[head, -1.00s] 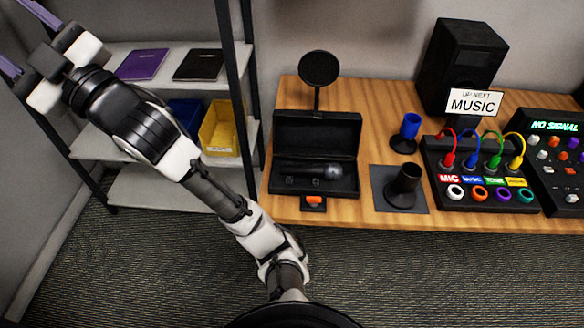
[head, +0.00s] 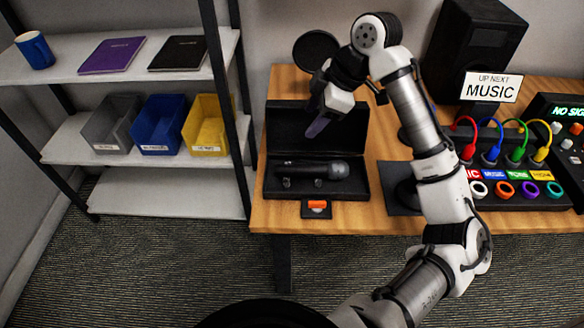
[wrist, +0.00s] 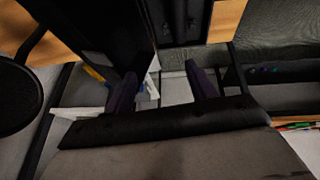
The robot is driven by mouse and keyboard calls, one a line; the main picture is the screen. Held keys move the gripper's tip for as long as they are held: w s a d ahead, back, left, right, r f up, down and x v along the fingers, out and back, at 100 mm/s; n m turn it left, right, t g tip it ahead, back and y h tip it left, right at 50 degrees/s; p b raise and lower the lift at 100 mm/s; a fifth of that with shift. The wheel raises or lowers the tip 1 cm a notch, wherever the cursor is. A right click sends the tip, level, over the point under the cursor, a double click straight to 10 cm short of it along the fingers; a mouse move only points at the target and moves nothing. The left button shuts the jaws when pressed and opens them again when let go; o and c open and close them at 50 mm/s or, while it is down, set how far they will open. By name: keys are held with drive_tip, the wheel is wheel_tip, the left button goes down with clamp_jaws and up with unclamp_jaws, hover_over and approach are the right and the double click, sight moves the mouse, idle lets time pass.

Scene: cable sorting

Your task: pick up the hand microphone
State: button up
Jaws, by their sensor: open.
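The hand microphone (head: 325,170) is dark with a grey head. It lies sideways in the open black case (head: 270,188) on the wooden table, head to the right. My gripper (head: 318,126) is above the case, in front of its raised lid, and apart from the microphone. In the wrist view my gripper (wrist: 163,90) shows two purple fingers spread apart with nothing between them. Part of the case's dark inside shows at the top of the wrist view, and I cannot make out the microphone clearly there.
A round black disc on a stand (head: 314,50) is behind the case. A small orange-topped block (head: 316,206) sits in front. A cable mixer (head: 520,192) and a black speaker (head: 470,50) are right. A shelf (head: 70,68) with bins stands left.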

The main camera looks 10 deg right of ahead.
drive_tip(key=s+d+g, duration=0.1)
drive_tip(key=s+d, duration=0.2)
drive_tip(key=d, duration=0.1)
approach(312, 166)
drive_tip(key=shift+g, duration=0.3)
drive_tip(key=x, duration=0.5)
drive_tip(key=shift+w+a, duration=0.1)
drive_tip(key=shift+w, duration=0.05)
drive_tip(key=shift+p+x, duration=0.3)
drive_tip(key=shift+x, duration=2.3)
drive_tip(key=shift+f, duration=0.1)
drive_tip(key=c, duration=1.1)
clamp_jaws()
